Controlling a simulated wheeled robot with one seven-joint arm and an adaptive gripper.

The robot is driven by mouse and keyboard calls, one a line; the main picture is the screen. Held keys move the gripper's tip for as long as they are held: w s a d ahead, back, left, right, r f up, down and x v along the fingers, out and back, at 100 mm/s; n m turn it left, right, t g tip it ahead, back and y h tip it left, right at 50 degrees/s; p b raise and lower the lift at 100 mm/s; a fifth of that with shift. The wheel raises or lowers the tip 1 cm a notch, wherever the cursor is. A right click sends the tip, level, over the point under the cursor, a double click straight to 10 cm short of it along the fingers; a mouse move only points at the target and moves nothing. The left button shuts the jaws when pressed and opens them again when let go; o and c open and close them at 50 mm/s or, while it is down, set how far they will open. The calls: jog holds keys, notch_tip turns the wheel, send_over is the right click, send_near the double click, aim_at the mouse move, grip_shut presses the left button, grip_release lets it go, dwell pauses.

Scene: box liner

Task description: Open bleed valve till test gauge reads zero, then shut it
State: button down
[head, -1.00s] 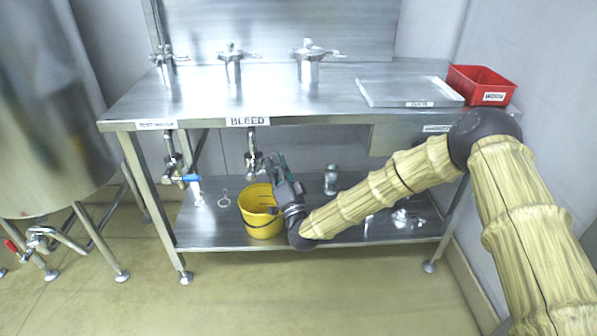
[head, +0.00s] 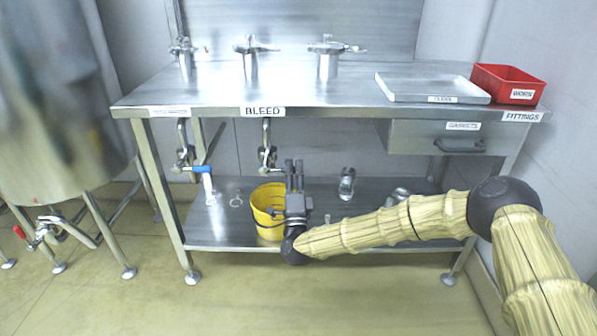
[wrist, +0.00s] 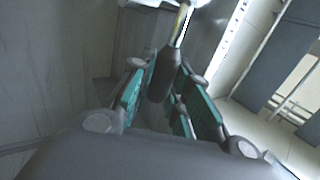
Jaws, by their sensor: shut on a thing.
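The bleed valve (head: 267,155) hangs on a pipe under the bench, below the BLEED label (head: 263,112). My gripper (head: 293,167) stands upright just right of it, in front of the yellow bucket. In the wrist view, my gripper (wrist: 166,95) is shut on a dark lever handle (wrist: 163,80), which lies between its green pads. The handle's pale stem runs up toward the top of that view. In the head view my fingers hide the handle. I cannot make out a test gauge or its reading.
A yellow bucket (head: 267,211) stands on the lower shelf (head: 222,235), partly behind my gripper. Left is another valve with a blue handle (head: 200,169). A glass jar (head: 346,184) stands right. A drawer (head: 445,137) hangs under the bench top.

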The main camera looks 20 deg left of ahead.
dwell(0.3)
jog(key=c, duration=1.3)
grip_release()
jog(key=shift+s+f, duration=0.1)
jog(key=v, duration=1.1)
jog(key=shift+s+d+f, duration=0.2)
jog(key=shift+s, duration=0.05)
